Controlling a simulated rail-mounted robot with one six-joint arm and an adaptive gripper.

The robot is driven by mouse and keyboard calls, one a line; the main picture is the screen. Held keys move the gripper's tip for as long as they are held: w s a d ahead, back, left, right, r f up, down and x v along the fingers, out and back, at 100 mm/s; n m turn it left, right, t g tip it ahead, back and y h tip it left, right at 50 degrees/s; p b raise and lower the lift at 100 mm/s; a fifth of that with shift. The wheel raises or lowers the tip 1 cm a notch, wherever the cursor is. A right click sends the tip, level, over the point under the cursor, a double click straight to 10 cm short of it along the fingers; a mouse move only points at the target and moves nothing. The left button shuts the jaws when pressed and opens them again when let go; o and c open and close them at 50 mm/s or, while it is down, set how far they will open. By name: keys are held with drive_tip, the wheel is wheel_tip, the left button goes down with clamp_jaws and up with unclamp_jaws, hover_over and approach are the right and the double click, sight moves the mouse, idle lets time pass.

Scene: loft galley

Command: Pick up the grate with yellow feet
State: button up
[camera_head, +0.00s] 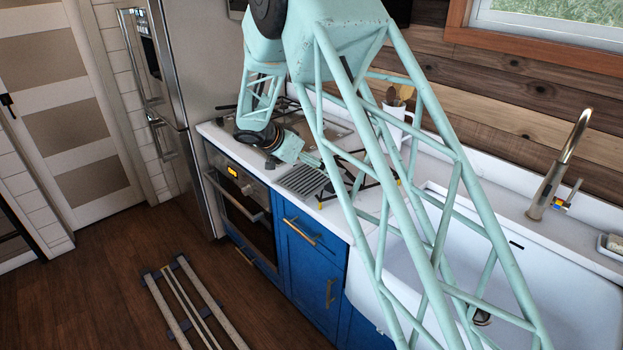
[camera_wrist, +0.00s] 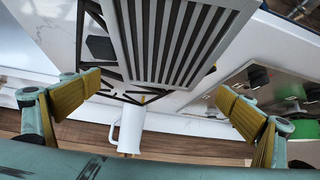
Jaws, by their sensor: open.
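A dark thin-barred grate (camera_head: 352,159) with small yellow feet lies on the white counter beside the hob, partly hidden behind my arm. In the wrist view its dark bars (camera_wrist: 87,22) show around a grey slatted plate (camera_wrist: 180,40), and one yellow foot (camera_wrist: 142,99) is visible. The slatted plate also shows in the head view (camera_head: 303,181), next to the grate; I cannot tell whether it rests on it. My gripper (camera_wrist: 160,88) is open and empty, with yellow ribbed fingers wide apart. In the head view my gripper (camera_head: 306,157) hangs low over the plate's far edge.
A white mug (camera_head: 397,118) with utensils stands behind the grate, against the wall side; it also shows in the wrist view (camera_wrist: 131,130). The gas hob (camera_head: 318,124) is beyond, the white sink (camera_head: 560,290) at right. Floor rails (camera_head: 190,305) lie at lower left.

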sight(316, 171)
drive_tip(key=shift+w+d+f, duration=0.1)
drive_tip(key=shift+w+f, duration=0.05)
idle(0.3)
drive_tip(key=shift+x, duration=2.5)
drive_tip(key=shift+w, duration=0.1)
drive_tip(key=shift+c, duration=0.7)
drive_tip(key=c, duration=0.6)
drive_tip(key=shift+o, duration=0.2)
drive_tip(key=shift+r, duration=0.25)
drive_tip(key=shift+r, duration=1.75)
drive_tip(key=s+r+b, duration=0.1)
drive_tip(key=s, duration=1.5)
drive_tip(key=shift+d+b, duration=0.4)
drive_tip(key=shift+d, duration=0.05)
drive_tip(key=shift+r, duration=0.1)
